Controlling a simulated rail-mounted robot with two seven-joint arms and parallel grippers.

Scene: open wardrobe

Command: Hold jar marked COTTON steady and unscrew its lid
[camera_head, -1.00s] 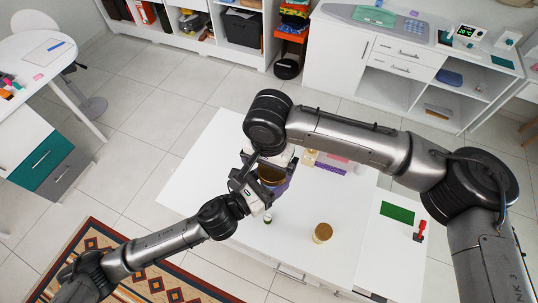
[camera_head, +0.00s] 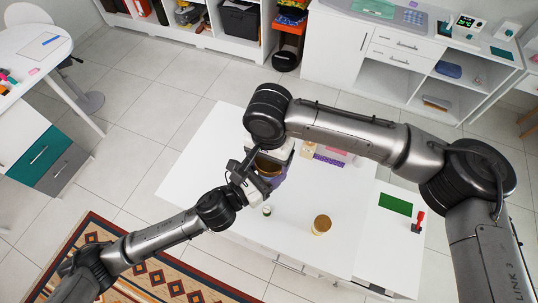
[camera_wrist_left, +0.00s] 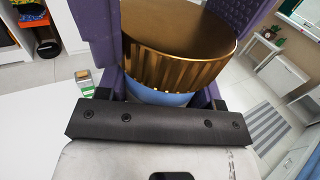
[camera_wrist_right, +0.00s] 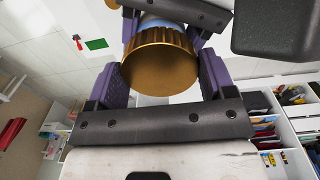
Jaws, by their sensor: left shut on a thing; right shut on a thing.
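The jar has a ribbed gold lid (camera_head: 267,168) and is held above the white table, between my two grippers. In the left wrist view, my left gripper (camera_wrist_left: 165,50) has its purple fingers around the jar's bluish body (camera_wrist_left: 158,96), just under the lid. In the right wrist view, my right gripper (camera_wrist_right: 160,72) has its purple fingers on both sides of the lid, shut on it. The bluish body (camera_wrist_right: 162,22) shows beyond the lid. The lid still sits against the body. No COTTON marking is visible; fingers and arms hide most of the body.
A green mat (camera_head: 396,203) and a red-handled tool (camera_head: 418,221) lie at the right. The table's left part is clear.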

